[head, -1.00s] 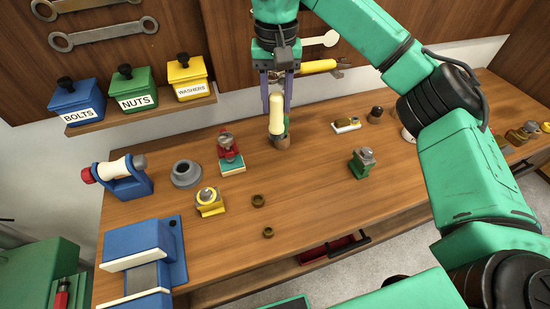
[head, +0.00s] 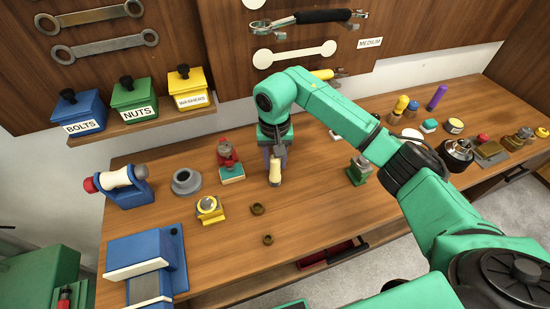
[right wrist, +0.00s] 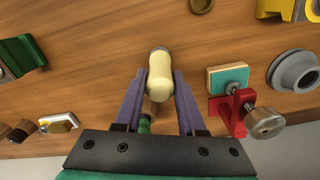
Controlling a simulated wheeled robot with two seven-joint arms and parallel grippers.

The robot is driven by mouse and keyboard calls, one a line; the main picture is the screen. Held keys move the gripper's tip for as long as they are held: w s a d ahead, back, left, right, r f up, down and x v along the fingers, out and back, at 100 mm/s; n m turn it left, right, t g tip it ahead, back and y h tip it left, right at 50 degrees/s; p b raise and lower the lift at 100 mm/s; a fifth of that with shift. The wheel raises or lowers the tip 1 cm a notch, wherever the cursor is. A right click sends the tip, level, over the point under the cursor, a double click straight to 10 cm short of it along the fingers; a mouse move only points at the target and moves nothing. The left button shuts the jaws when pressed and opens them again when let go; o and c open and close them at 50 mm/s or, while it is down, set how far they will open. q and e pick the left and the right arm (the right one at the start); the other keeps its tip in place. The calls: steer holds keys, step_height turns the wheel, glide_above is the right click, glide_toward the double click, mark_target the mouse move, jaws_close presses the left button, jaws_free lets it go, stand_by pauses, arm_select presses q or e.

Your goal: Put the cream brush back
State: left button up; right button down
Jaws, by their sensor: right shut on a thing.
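The cream brush (head: 275,172) has a rounded cream handle and a greyish lower end. My right gripper (head: 275,163) is shut on it over the front-middle of the wooden bench, pointing down. In the right wrist view, the cream brush (right wrist: 160,80) sits between the purple fingers of my right gripper (right wrist: 160,74). Its lower end is close to the bench top; I cannot tell whether it touches. A small brown thing with a green part (right wrist: 145,122) shows behind the brush, between the fingers. In the head view my gripper hides it. My left gripper is not in view.
A red-and-teal piece (head: 231,172), a grey flanged ring (head: 186,182) and a yellow piece (head: 210,208) stand left of the gripper. A green piece (head: 359,170) stands to the right. The bench between them is clear.

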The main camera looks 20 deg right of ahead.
steer(key=shift+f, duration=0.15)
steer(key=c, duration=0.5)
jaws_free()
steer(key=shift+r, duration=0.3)
step_height(320, 180, up, 6)
steer(key=b, duration=0.3)
steer(key=shift+a+r, duration=0.1)
steer(key=shift+r, duration=0.15)
step_height(320, 180, up, 5)
steer(key=shift+r, duration=0.2)
